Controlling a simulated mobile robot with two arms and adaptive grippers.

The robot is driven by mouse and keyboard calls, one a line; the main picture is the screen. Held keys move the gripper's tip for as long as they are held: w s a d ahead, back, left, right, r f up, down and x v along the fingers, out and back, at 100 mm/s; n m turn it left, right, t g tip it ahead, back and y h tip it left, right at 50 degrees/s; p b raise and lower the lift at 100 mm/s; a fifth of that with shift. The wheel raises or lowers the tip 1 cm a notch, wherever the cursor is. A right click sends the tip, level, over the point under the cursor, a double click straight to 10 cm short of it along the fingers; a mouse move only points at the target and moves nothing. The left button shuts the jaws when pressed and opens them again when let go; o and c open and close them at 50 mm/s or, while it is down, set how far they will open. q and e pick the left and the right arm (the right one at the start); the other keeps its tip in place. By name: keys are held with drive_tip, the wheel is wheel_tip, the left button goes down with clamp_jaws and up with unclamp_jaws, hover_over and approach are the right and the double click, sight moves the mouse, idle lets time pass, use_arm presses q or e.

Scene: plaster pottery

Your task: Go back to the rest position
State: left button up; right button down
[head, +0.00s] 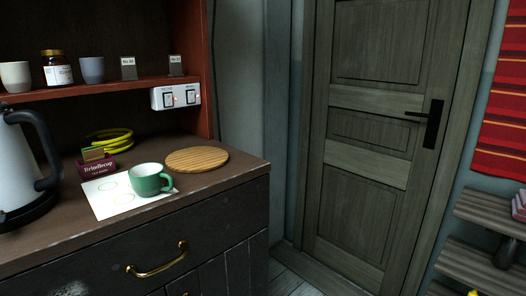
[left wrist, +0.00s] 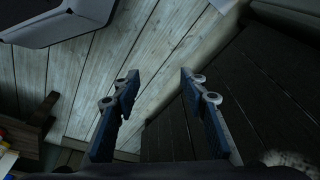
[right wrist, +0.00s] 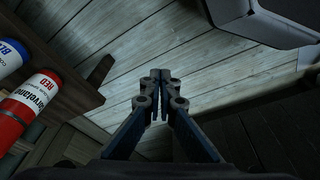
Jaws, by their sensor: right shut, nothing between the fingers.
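Neither gripper shows in the head view. In the left wrist view my left gripper (left wrist: 160,85) has its two blue fingers wide apart with nothing between them, above a plank floor (left wrist: 100,60). In the right wrist view my right gripper (right wrist: 160,80) has its fingertips together and holds nothing. It also hangs over the plank floor (right wrist: 140,45). The dark cabinet front (left wrist: 250,90) is on the right in the left wrist view.
A brown counter (head: 240,168) carries a green mug (head: 146,180) on a white sheet (head: 103,202), a round wooden board (head: 197,159) and a kettle (head: 20,170). A closed door (head: 365,130) stands beyond. Red and blue containers (right wrist: 30,105) sit on a shelf at left in the right wrist view.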

use_arm(q)
drive_tip(key=s+a+f+p, duration=0.1)
drive_tip(key=s+f+p, duration=0.2)
drive_tip(key=s+p, duration=0.4)
drive_tip(key=s+a+f+g+p, duration=0.1)
drive_tip(key=s+f+p, duration=0.3)
drive_tip(key=s+p, duration=0.4)
drive_tip(key=s+a, duration=0.1)
drive_tip(key=s, duration=0.3)
drive_tip(key=shift+s+g, duration=0.3)
drive_tip(key=shift+s+a+f, duration=0.1)
drive_tip(key=shift+a, duration=0.05)
drive_tip(key=shift+c, duration=0.4)
use_arm(e)
drive_tip(key=s+d+f, duration=0.1)
drive_tip(key=s+f, duration=0.2)
drive_tip(key=s, duration=0.7)
drive_tip(key=s+d+f+g, duration=0.1)
drive_tip(key=s+f, duration=0.3)
drive_tip(key=s, duration=0.5)
drive_tip(key=shift+s+d+g, duration=0.3)
drive_tip(key=shift+s+d, duration=0.05)
drive_tip(key=shift+d, duration=0.25)
